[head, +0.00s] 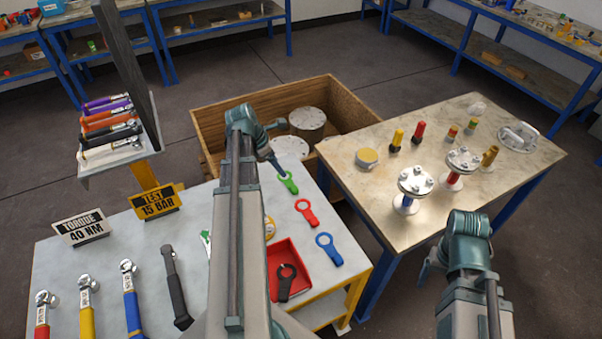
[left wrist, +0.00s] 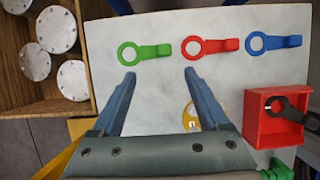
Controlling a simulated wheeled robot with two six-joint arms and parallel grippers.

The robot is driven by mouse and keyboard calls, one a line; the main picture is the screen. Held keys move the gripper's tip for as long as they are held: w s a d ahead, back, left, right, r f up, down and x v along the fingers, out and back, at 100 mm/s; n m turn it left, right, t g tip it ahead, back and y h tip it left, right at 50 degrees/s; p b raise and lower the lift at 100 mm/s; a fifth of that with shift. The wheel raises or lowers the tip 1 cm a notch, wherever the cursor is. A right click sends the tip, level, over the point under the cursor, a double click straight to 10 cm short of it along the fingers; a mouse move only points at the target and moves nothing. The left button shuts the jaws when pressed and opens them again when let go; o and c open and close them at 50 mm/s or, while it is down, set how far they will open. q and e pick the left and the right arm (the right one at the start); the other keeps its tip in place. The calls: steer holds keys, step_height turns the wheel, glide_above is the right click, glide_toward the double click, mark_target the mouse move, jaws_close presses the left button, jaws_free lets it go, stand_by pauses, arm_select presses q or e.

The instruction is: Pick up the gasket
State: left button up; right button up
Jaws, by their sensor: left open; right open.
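Ring-shaped gaskets with handle tabs lie on the grey table: a green one (head: 288,182), a red one (head: 307,212) and a blue one (head: 328,250). The left wrist view shows the green (left wrist: 143,52), red (left wrist: 208,46) and blue (left wrist: 272,42) ones in a row. A black one (head: 287,281) lies in a red tray (head: 270,258). My left gripper (head: 274,150) is open and empty above the table's far edge. In its wrist view (left wrist: 157,75) the green and red gaskets lie beyond the fingertips. My right gripper (head: 428,262) is open beside the right-hand table, its fingers partly hidden.
A yellow round piece (left wrist: 190,115) lies by the red tray. A wooden crate (head: 345,100) with round flanges stands behind. The right table (head: 345,150) carries flanged vessels (head: 415,182). Signs (head: 155,202), torque wrenches (head: 130,300) and a tool stand (head: 120,165) occupy the left.

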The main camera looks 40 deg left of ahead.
arm_select(q)
steer(key=b, duration=0.8)
glide_above(294, 187)
steer(key=s+a, duration=0.2)
steer(key=shift+d+f, duration=0.2)
steer(key=shift+f, duration=3.75)
steer(key=shift+f, duration=0.1)
steer(key=b+x, duration=0.4)
steer(key=shift+s+d+f, duration=0.25)
steer(key=shift+d+f, duration=0.05)
steer(key=shift+d, duration=0.05)
steer(key=shift+w+f+b, duration=0.2)
steer(key=shift+f+b, duration=0.1)
steer(key=shift+b, duration=0.2)
steer(key=shift+r, duration=0.1)
steer(key=c, duration=1.2)
steer(key=shift+r, duration=0.1)
